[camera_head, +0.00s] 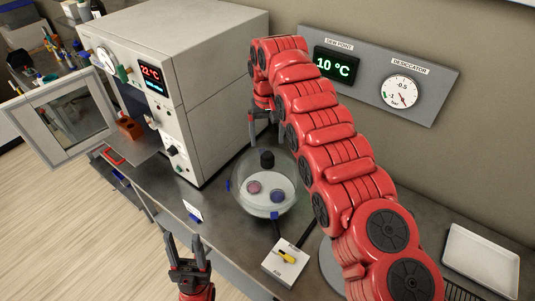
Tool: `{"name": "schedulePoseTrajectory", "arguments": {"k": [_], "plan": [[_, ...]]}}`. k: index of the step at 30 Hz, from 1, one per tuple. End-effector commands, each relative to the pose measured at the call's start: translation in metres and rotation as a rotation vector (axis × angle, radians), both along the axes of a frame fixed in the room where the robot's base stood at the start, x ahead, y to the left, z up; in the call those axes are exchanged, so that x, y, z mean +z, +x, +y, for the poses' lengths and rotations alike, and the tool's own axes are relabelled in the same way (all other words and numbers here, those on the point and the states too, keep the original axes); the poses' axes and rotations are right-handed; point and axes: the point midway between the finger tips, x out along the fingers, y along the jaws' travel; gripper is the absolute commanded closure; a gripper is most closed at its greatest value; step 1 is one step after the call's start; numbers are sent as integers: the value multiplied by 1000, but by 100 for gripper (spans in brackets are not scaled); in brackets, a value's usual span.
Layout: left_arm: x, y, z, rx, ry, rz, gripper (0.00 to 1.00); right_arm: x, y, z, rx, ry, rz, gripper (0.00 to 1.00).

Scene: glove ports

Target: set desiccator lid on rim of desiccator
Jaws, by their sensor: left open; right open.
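The desiccator (240,205) stands on the grey bench, with a pink dish and a blue dish visible inside on a pale plate. Its clear domed lid (243,173) with a black knob (267,161) shows over the bowl. It looks level on the rim, but I cannot tell whether it is fully seated. Blue clips show around the rim. My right gripper (264,138) is open, pointing down just above and behind the knob, apart from it as far as I can see. My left gripper (185,243) is open and empty, low at the front left, pointing up.
A beige oven (215,70) with its door (65,118) open stands at left. A small white plate with a yellow-handled valve (286,257) and a white card (193,210) are near the desiccator. A white tray (480,262) lies at right. A gauge panel (365,72) hangs behind.

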Motion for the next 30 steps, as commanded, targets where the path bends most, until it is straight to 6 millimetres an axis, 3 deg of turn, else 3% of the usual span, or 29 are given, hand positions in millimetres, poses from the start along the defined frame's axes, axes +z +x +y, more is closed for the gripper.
{"name": "schedulePoseTrajectory", "arguments": {"k": [6, 9, 30], "plan": [[26, 0, 0, 0, 0, 0, 50, 35, -1, -1, -2, -3, 6, 16], [34, 0, 0, 0, 0, -1, 50, 42, -1, -1, -1, -3, 6, 16], [36, 0, 0, 0, 0, -1, 50, 44, -1, -1, 0, -2, 5, 16]]}}
